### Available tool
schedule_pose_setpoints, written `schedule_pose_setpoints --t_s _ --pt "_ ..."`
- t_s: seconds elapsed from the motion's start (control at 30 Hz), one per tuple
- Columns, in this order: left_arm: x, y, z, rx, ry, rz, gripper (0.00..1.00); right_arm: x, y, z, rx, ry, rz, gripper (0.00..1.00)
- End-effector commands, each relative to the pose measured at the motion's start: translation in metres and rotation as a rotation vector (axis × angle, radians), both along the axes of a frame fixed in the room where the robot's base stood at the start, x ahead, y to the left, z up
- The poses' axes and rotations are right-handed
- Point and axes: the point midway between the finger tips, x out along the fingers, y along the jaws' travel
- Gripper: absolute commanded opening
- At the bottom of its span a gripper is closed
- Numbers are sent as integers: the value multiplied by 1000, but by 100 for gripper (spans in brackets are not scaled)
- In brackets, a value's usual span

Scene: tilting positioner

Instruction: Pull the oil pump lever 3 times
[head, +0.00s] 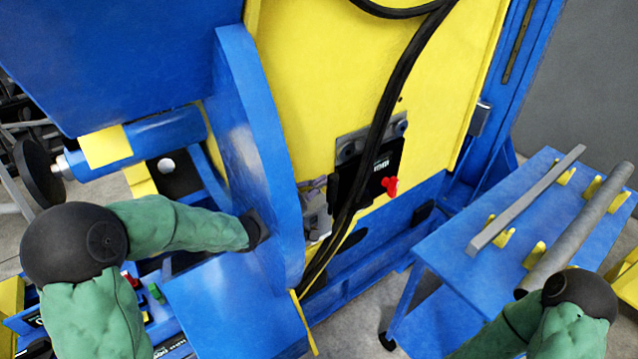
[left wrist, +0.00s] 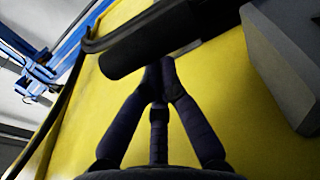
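In the left wrist view, a thick black cylindrical bar (left wrist: 150,42), which looks like the pump lever's grip, crosses the top in front of a yellow surface. My left gripper (left wrist: 161,70) has its dark fingers drawn together, with the tips at the bar's lower edge. The bar does not appear to lie between the fingers, and I cannot tell whether the tips touch it. In the head view my left arm reaches to the blue curved plate (head: 262,150), which hides most or all of that hand. My right gripper is out of view; only part of that arm shows at bottom right.
A yellow column (head: 330,60) carries a black box with a red knob (head: 390,186). Black hoses (head: 395,85) hang in front of it. A blue cart (head: 520,200) with metal bars stands at right. In the left wrist view a grey block (left wrist: 285,65) is close at right.

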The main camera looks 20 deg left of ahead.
Motion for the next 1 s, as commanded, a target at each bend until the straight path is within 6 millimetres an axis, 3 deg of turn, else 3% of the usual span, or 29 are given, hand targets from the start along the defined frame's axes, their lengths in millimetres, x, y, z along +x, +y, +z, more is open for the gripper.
schedule_pose_setpoints --t_s 0.43,1.0 --pt "-19 -25 0 220 -173 -4 0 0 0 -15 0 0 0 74" --pt "-35 -45 -5 219 -170 -5 0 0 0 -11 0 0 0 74"
